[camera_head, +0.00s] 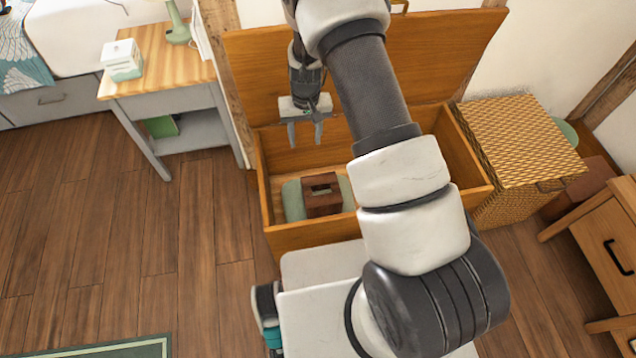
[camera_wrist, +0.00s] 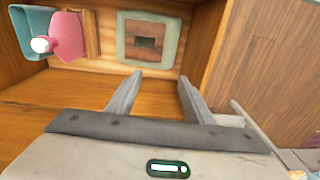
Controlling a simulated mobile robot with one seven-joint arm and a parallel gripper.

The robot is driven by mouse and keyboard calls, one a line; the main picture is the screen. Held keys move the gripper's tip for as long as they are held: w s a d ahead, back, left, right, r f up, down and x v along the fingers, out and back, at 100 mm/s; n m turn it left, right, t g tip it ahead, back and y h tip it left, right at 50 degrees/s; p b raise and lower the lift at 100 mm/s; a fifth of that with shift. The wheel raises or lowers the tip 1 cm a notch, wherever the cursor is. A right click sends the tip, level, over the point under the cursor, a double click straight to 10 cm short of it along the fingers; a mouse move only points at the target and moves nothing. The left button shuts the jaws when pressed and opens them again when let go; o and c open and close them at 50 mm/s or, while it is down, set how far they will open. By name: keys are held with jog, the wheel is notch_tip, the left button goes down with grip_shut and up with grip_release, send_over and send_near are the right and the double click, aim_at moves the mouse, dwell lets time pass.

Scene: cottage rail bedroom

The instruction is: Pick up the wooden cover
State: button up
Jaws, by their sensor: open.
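The wooden cover (camera_head: 324,208) is a brown box-shaped piece with a rectangular slot in its top. It sits inside the open wooden chest (camera_head: 300,236), on or against a pale green item (camera_head: 292,200). In the wrist view the cover (camera_wrist: 148,58) is beyond my fingertips, with the green item (camera_wrist: 122,40) showing around it. My gripper (camera_head: 305,142) is open and empty over the back part of the chest, above and behind the cover, not touching it. In the wrist view both fingers (camera_wrist: 160,77) are apart with nothing between them.
The chest lid (camera_head: 255,75) stands raised at the back. A pink item (camera_wrist: 70,38) lies in the chest at the left of the wrist view. A wicker hamper (camera_head: 520,140) stands to the right; a side table (camera_head: 165,70) stands to the left. Open floor lies front left.

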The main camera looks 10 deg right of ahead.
jog(key=b, duration=0.4)
send_over(307, 191)
jog(key=f, duration=2.1)
jog(key=shift+s+d+f, duration=0.1)
jog(key=shift+d+f, duration=0.1)
jog(key=shift+d, duration=0.15)
jog(key=f+b, duration=0.1)
jog(key=f, duration=0.3)
jog(key=f+b, duration=0.1)
jog(key=f, duration=0.1)
jog(key=shift+a+f+b, duration=0.25)
jog(key=shift+a+b, duration=0.05)
jog(key=shift+b, duration=0.05)
jog(key=shift+r, duration=0.1)
grip_shut()
